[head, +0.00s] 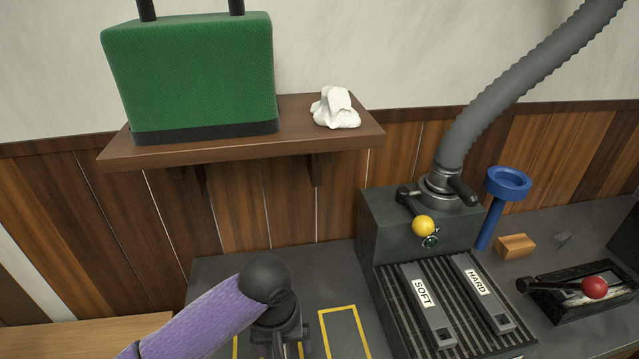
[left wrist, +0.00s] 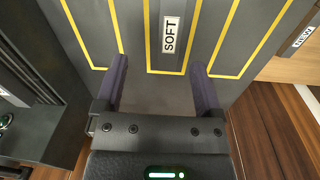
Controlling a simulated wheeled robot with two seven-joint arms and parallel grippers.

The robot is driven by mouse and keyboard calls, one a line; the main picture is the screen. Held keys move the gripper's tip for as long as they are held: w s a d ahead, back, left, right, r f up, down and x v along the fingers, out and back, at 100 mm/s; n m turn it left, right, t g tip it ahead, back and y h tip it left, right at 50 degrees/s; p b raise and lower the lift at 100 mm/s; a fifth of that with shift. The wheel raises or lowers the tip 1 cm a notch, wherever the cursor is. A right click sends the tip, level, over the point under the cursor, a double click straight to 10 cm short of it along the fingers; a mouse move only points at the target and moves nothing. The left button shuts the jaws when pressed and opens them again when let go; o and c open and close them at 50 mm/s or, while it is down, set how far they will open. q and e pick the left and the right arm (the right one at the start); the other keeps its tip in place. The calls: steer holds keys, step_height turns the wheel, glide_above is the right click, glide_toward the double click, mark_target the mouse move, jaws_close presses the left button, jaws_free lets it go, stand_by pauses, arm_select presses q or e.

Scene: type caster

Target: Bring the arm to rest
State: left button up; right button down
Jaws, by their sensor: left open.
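My left arm, in a purple sleeve with a dark joint, comes in from the bottom left of the head view. Its gripper (head: 280,342) is low in that view, over the dark grey worktop (head: 225,268), and its fingertips are hard to make out there. In the left wrist view the gripper (left wrist: 160,78) is open, its two fingers apart with nothing between them. Beyond the fingers the worktop shows yellow outlines and a SOFT label (left wrist: 171,33). My right gripper is not in view.
A dark machine box (head: 375,235) with a grey hose, yellow knob (head: 423,226) and slatted tray (head: 395,295) stands right of the gripper. Above is a wooden shelf (head: 200,151) with a green case (head: 190,75) and white crumpled thing (head: 336,108). A red-knobbed lever (head: 594,287) is far right.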

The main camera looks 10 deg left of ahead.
arm_select(q)
steer(key=s+d+f+m+t+h, duration=0.1)
steer(key=s+d+f+m+h, duration=0.15)
steer(key=s, duration=0.55)
steer(key=s+a+m+t+y, duration=0.2)
steer(key=s+a+y, duration=0.1)
steer(key=s+a, duration=0.6)
step_height(320, 180, down, 18)
steer(key=s+g, duration=0.2)
steer(key=s, duration=0.1)
steer(key=s+a+f, duration=0.2)
steer(key=s+f, duration=0.8)
steer(key=s, duration=0.1)
steer(key=shift+s+a+g, duration=0.25)
steer(key=shift+s+g, duration=0.05)
steer(key=shift+s, duration=0.05)
steer(key=shift+f, duration=0.1)
